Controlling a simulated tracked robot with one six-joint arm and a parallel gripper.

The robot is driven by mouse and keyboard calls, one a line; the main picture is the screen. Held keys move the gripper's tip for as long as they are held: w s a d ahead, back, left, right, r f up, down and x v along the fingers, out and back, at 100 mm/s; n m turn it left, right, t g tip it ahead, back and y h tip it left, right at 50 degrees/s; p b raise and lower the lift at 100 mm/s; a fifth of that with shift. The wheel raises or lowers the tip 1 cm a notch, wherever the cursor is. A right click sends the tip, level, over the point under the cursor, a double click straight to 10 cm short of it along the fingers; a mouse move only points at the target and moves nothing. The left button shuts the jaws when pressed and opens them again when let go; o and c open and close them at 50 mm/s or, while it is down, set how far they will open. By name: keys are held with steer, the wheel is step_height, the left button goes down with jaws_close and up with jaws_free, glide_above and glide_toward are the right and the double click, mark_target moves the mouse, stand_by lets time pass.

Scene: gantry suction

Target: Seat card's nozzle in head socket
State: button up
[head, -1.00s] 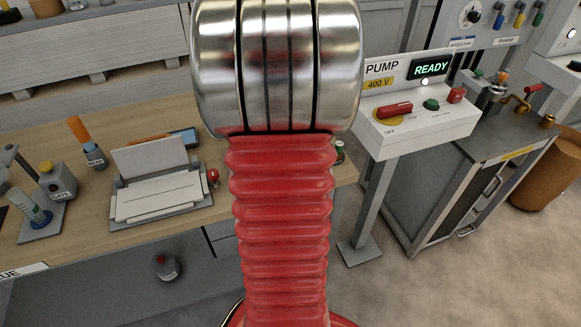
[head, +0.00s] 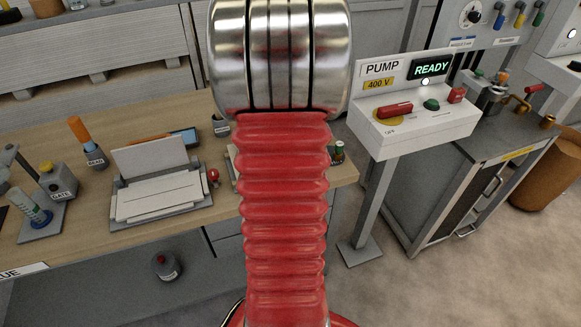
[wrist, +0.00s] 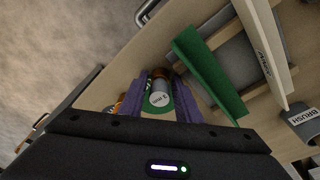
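My gripper (wrist: 160,88) shows in the wrist view as two purple fingers set apart. I cannot tell whether this is the nozzle the task names. In the head view my arm hides the gripper. The card and the head socket are not clearly identifiable in these frames.
The wrist view shows a green slab (wrist: 207,75), a white labelled board (wrist: 262,48) and a BRUSH block (wrist: 304,122) to the right. The pump box (head: 415,125) reads READY. Grey floor lies between bench and pump post.

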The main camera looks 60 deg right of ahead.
steer(key=shift+c, duration=0.3)
jaws_close()
step_height(320, 180, up, 10)
steer(key=shift+r, duration=0.1)
stand_by(0.5)
steer(key=shift+s, duration=0.1)
stand_by(0.8)
